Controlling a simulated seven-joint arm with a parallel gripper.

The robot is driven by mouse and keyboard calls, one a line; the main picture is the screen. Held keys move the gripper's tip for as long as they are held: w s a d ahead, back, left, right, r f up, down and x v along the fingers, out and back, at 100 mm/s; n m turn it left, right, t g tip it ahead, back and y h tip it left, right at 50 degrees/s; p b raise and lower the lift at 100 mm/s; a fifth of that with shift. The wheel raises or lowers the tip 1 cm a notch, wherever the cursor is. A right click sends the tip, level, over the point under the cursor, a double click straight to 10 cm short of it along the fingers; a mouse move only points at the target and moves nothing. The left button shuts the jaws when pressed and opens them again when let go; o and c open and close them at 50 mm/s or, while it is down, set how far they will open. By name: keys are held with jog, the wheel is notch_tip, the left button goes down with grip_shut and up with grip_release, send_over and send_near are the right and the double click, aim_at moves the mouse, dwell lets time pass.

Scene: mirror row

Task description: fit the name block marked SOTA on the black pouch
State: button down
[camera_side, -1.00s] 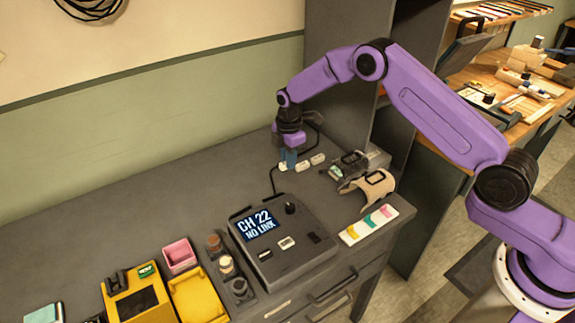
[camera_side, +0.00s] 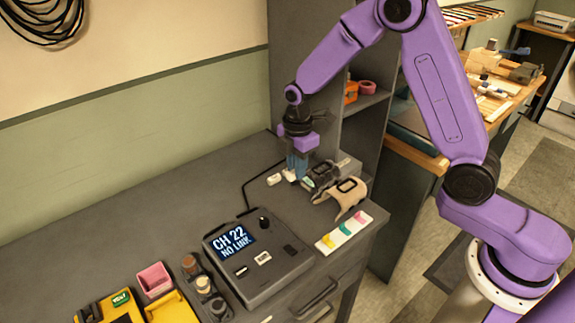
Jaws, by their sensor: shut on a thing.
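My gripper (camera_side: 298,176) points down with its teal fingers shut on a small name block, mostly hidden at the fingertips. Its marking cannot be read, so I cannot tell that it is SOTA. The black pouch (camera_side: 322,171) lies just right of the fingers, with a small teal-green patch at its left end. I cannot tell whether the held block touches the pouch. A pale name block (camera_side: 274,179) lies on the bench to the left of the fingers. Another pale block (camera_side: 289,174) shows partly right beside them.
A tan pouch (camera_side: 350,186) lies in front of the black one. A white strip with coloured tabs (camera_side: 343,232) is nearer the bench edge. A grey console (camera_side: 265,270) reads "CH 22 NO LINK". A dark cabinet (camera_side: 300,70) stands behind. The bench's back left is clear.

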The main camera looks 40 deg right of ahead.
send_over(323, 168)
jog(key=shift+s+a+f, duration=0.1)
jog(key=shift+f, duration=3.1)
jog(key=shift+f, duration=0.45)
jog(key=c, duration=1)
grip_release()
notch_tip(323, 168, up, 17)
jog(key=shift+r, duration=0.2)
